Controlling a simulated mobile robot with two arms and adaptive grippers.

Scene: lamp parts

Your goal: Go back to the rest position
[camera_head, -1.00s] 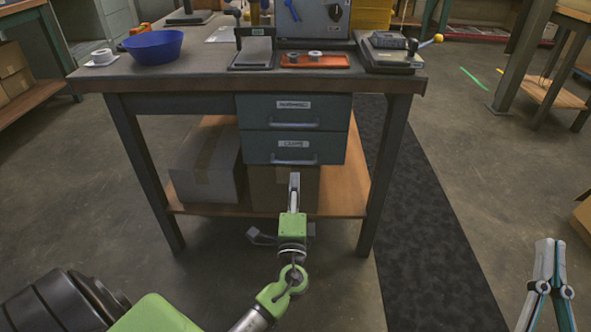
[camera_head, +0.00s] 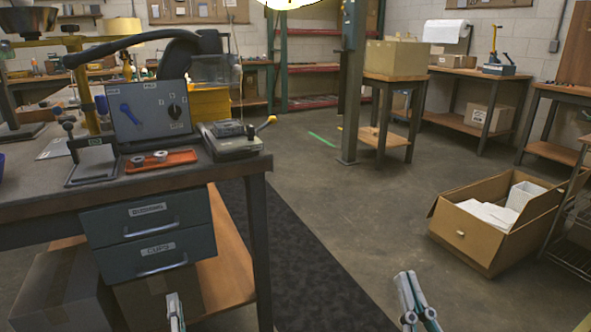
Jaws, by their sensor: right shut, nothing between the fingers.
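My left gripper (camera_head: 175,312) shows only as narrow fingertips at the bottom edge, in front of the workbench's lower shelf. It is seen edge-on, so its opening cannot be told. My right gripper (camera_head: 409,296) is at the bottom edge, right of centre, over the bare floor. Its fingers are together with nothing between them. Both grippers are low and apart from the bench, and most of both arms is out of view.
The workbench (camera_head: 35,172) at left has drawers (camera_head: 150,240) and holds an orange tray (camera_head: 162,161) with small round parts, a panel box (camera_head: 149,108) and a grey device (camera_head: 231,140). An open cardboard box (camera_head: 480,238) stands at right. The floor between is free.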

